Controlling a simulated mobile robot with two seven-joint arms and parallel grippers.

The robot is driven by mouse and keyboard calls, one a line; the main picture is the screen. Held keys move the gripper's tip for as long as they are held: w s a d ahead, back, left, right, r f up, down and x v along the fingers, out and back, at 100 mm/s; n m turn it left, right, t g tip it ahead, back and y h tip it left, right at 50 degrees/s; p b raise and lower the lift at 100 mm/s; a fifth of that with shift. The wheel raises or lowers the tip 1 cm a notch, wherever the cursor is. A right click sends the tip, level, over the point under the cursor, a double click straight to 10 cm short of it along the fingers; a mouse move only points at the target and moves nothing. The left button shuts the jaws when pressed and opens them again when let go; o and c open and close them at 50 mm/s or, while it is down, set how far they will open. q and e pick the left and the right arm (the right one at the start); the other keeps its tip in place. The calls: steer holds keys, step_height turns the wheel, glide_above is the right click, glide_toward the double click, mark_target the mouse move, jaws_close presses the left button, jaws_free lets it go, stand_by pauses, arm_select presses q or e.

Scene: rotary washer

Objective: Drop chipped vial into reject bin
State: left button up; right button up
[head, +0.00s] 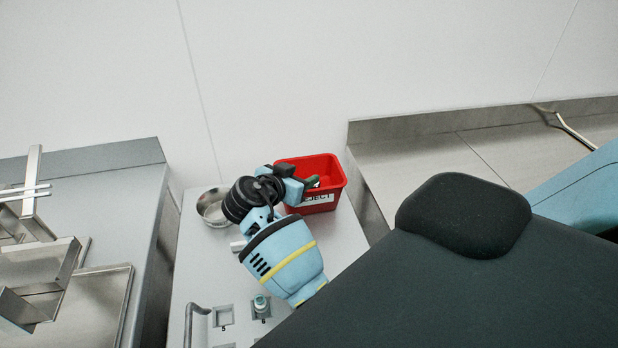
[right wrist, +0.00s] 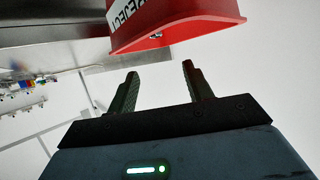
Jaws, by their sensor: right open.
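The red reject bin (head: 335,171), with a white label partly reading "REJECT", stands at the back of the narrow table. In the right wrist view the bin (right wrist: 185,25) is ahead of and above the fingertips. My right gripper (head: 312,183) is at the bin's left side, overlapping its rim in the head view. Its two fingers (right wrist: 157,72) are apart with nothing between them. A small vial (head: 261,303) with a pale blue top stands upright in a numbered slot; I cannot tell whether it is chipped. Most of the bin's inside is hidden. My left gripper is out of view.
A round metal bowl (head: 212,207) stands left of the bin. A bent grey handle (head: 197,312) and an empty slot (head: 223,316) are at the front. Metal counters (head: 110,185) flank the table across gaps. My dark body covers the lower right.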

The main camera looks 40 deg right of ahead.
steer(key=shift+v, duration=1.2)
steer(key=shift+s+f, duration=0.1)
steer(key=shift+f, duration=0.05)
